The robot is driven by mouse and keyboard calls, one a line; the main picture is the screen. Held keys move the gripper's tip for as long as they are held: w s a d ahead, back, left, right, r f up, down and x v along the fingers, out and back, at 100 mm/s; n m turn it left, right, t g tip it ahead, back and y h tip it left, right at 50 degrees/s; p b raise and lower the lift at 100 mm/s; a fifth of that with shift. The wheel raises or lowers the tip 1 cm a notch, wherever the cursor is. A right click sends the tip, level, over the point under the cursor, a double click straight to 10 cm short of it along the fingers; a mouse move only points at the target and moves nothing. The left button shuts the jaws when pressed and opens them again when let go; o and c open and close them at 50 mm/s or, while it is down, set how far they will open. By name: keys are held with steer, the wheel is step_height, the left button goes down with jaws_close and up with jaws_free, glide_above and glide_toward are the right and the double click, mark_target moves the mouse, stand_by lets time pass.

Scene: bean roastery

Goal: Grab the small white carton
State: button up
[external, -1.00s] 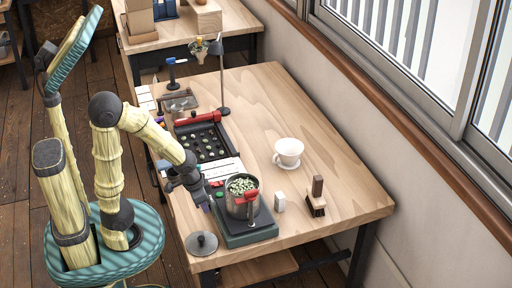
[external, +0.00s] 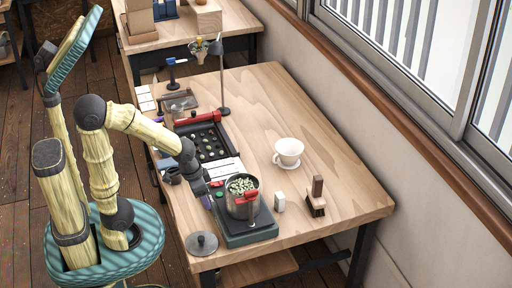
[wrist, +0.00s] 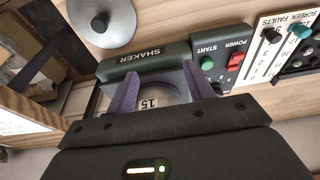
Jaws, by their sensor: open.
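The small white carton (external: 279,202) stands upright on the table, just right of the shaker, in the external view. It does not show in the wrist view. My gripper (external: 209,201) is at the table's left side, left of the metal pot (external: 231,206) on the shaker, with the pot between it and the carton. In the wrist view my gripper (wrist: 160,72) has its two purple fingers apart. The pot, with a "15" label (wrist: 149,103), shows between and beyond them. I cannot tell whether the fingers touch it.
The shaker (external: 250,236) holds the pot of green beans. A lid (external: 201,243) lies front left; it also shows in the wrist view (wrist: 101,22). A wooden block holder (external: 316,205) and a white cup (external: 288,151) stand near the carton. The table's right side is clear.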

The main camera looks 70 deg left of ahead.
steer(key=w+v, duration=0.2)
steer(key=v, duration=0.7)
steer(key=w+a+n+g+h+p, duration=0.35)
steer(key=w+n+h, duration=0.35)
steer(key=w+n, duration=0.6)
steer(key=w+a+n+t+h+p, duration=0.1)
steer(key=w+a+n+t+h, duration=0.3)
steer(key=w+a+n+h, duration=0.65)
step_height(320, 180, down, 11)
steer(key=s+a+m+y, duration=0.1)
steer(key=a+m+y, duration=0.1)
steer(key=m+y, duration=0.1)
steer(key=shift+s+a+y, duration=0.25)
steer(key=shift+a+y, duration=0.1)
steer(key=shift+g, duration=0.25)
steer(key=x, duration=1.2)
steer(key=shift+w+b, duration=0.1)
steer(key=shift+b, duration=0.25)
